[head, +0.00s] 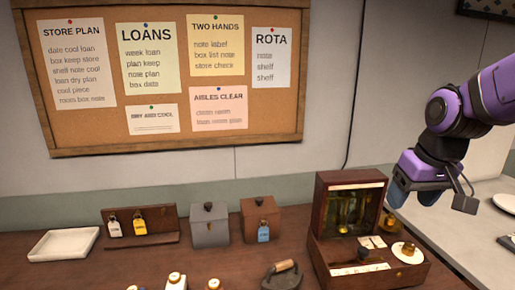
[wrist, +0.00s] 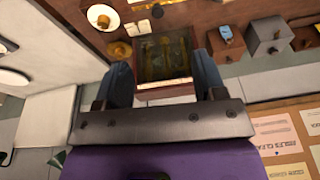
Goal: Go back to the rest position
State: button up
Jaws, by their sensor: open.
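My gripper (head: 413,196) hangs at the right of the head view, above and to the right of the open wooden case (head: 325,215). Its dark blue fingers are spread and hold nothing. In the wrist view my gripper (wrist: 163,72) shows both fingers apart. The case's dark front with bottles (wrist: 163,52) appears between them, farther off. In the head view the case has its lid raised, with bottles behind it, and a tray part in front with cards and a white disc with an amber knob (head: 407,250).
The wooden counter holds a white tray (head: 64,244), a rack with tags (head: 140,228), a grey box (head: 209,226), a brown box (head: 260,220) and a dark iron-like object (head: 282,274). A notice board (head: 180,75) hangs behind. A white surface with a plate (head: 505,202) lies right.

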jog(key=s+r+m+t, duration=0.1)
jog(key=s+r, duration=0.5)
jog(key=s, duration=0.7)
jog(key=shift+s+d+r+t+h, duration=0.2)
jog(key=shift+s+d+t+h, duration=0.15)
jog(key=shift+t, duration=0.35)
jog(key=shift+w, duration=0.15)
jog(key=shift+c, duration=0.3)
dwell(4.1)
